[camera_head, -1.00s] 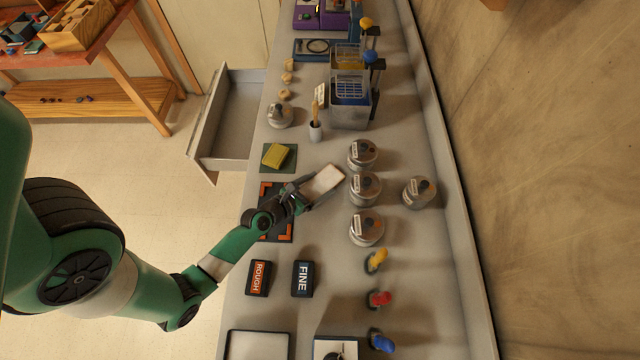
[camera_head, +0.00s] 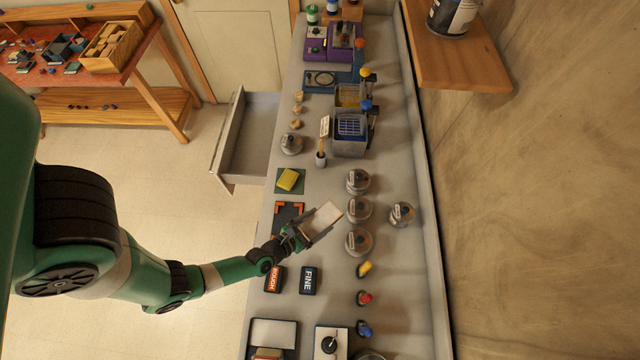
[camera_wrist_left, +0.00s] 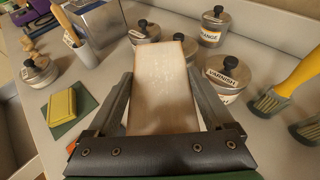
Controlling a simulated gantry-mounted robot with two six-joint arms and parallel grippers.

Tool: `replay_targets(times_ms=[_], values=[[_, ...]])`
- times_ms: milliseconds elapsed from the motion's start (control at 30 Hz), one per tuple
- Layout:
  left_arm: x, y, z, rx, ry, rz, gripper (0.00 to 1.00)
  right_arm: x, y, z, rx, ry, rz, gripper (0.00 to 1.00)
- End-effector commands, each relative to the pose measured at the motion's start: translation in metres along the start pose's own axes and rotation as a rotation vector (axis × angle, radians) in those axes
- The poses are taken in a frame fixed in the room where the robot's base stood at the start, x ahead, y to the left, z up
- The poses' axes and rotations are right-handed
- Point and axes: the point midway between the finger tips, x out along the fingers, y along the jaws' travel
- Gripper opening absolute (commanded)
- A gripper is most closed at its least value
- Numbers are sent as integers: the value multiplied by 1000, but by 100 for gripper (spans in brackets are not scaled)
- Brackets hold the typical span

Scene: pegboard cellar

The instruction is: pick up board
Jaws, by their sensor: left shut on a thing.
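The board (camera_head: 322,217) is a pale, flat rectangular piece. My left gripper (camera_head: 308,232) is shut on it and holds it over the bench, by the black mat with orange corners (camera_head: 287,213). In the left wrist view the board (camera_wrist_left: 164,85) lies between the two fingers of my left gripper (camera_wrist_left: 163,105), its far end pointing toward the lidded metal jars. I cannot tell its exact height above the bench. My right gripper is not in view.
Several lidded metal jars (camera_head: 358,242) stand just right of the board. ROUGH (camera_head: 274,279) and FINE (camera_head: 311,280) blocks lie nearer. A yellow sponge (camera_head: 289,179) sits on a green mat. An open drawer (camera_head: 247,140) juts out left of the bench.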

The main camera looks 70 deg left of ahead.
Motion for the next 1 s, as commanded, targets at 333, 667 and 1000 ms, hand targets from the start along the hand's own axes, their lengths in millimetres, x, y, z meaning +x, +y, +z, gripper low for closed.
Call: replay_targets(times_ms=[333,667,1000], values=[[-32,-26,6,2,-6,-6,17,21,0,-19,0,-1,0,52],[-35,-28,9,-3,-5,4,17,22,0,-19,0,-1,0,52],[-22,-56,92,-37,-12,57,17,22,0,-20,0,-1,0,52]])
